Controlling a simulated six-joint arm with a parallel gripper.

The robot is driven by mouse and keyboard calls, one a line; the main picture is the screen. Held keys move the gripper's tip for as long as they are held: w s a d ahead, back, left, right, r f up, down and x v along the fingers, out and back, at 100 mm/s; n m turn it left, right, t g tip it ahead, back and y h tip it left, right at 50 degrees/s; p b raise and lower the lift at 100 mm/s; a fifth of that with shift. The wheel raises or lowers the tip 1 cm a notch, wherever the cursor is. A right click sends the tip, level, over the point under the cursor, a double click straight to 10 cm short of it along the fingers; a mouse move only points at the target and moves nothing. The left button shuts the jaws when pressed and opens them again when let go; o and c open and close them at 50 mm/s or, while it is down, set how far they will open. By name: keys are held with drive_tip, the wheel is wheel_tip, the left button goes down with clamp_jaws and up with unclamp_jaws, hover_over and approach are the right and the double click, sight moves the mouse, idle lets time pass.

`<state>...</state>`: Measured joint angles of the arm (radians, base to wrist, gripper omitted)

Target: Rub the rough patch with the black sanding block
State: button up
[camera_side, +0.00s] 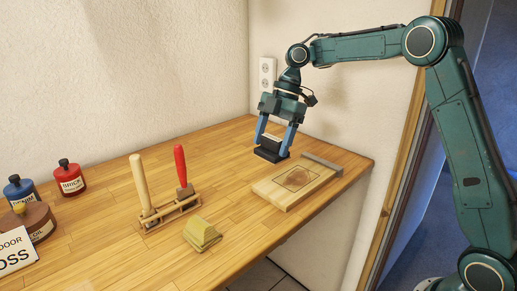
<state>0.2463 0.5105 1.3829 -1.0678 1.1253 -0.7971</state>
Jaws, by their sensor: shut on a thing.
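The black sanding block (267,154) is at the back right of the wooden table, left of and behind the light wooden board. My gripper (275,146) points down with its blue fingers shut on the block, one at each end. I cannot tell whether the block touches the table. The rough patch (297,178) is a brown blotch inside a dark outline on top of the board (268,192). The board lies flat near the right front edge of the table, with a grey bar (323,164) along its far right end. The gripper is apart from the patch.
A wooden rack (172,210) holds tools with a pale handle and a red handle. A yellowish block (202,234) sits at the table's front. Blue (20,191) and red (71,179) bottles, a brown container (31,222) and a sign (14,254) stand left. The middle table (222,165) is clear.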

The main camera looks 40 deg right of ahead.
drive_tip(key=d+f, duration=0.2)
drive_tip(key=d, duration=0.1)
drive_tip(key=d+f, duration=0.1)
drive_tip(key=shift+s+d, duration=0.3)
drive_tip(key=shift+s, duration=0.05)
drive_tip(key=shift+f, duration=0.15)
